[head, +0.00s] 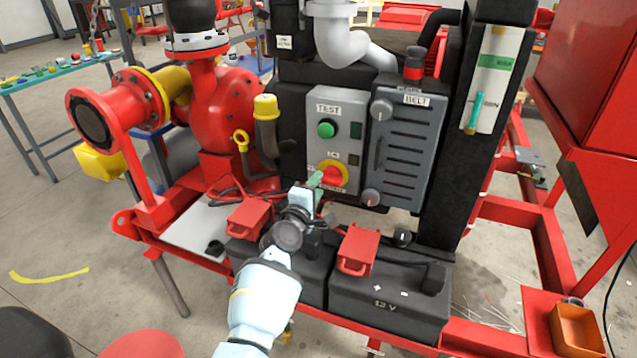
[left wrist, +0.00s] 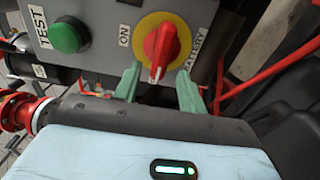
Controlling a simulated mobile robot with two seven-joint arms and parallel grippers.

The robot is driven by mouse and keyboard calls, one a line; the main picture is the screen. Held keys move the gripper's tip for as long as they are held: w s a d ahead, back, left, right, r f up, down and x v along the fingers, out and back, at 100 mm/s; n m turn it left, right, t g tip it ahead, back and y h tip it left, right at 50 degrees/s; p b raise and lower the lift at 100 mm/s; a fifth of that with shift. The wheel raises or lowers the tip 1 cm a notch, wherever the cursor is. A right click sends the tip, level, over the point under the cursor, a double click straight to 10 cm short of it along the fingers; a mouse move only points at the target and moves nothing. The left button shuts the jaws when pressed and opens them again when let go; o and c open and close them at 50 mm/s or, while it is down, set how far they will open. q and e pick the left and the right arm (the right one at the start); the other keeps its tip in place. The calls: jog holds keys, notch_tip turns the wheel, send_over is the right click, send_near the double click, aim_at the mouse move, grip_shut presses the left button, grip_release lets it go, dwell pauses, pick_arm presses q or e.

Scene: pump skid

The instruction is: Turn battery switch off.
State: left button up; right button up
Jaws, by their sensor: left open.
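The battery switch (head: 333,175) is a red rotary handle on a yellow disc, low on a grey control box (head: 348,127). In the left wrist view the switch handle (left wrist: 161,50) points roughly down in the picture, with "ON" lettered to its left and "BATTERY" to its right. My left gripper (head: 318,186) is in front of the switch. In the left wrist view its green fingers (left wrist: 160,84) are apart, one on each side below the handle's lower end, with nothing between them. I cannot tell whether a finger touches the disc. My right gripper is not in view.
A green TEST button (head: 326,129) sits above the switch. A grey panel with knobs and a BELT label (head: 409,145) stands to the right. Black 12 V batteries (head: 390,300) with red terminal covers (head: 358,250) lie below. A red pump (head: 225,110) stands left.

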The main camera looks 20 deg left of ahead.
pick_arm(q)
jog(key=s, duration=0.5)
jog(key=shift+s+p, duration=0.25)
jog(key=shift+p, duration=0.1)
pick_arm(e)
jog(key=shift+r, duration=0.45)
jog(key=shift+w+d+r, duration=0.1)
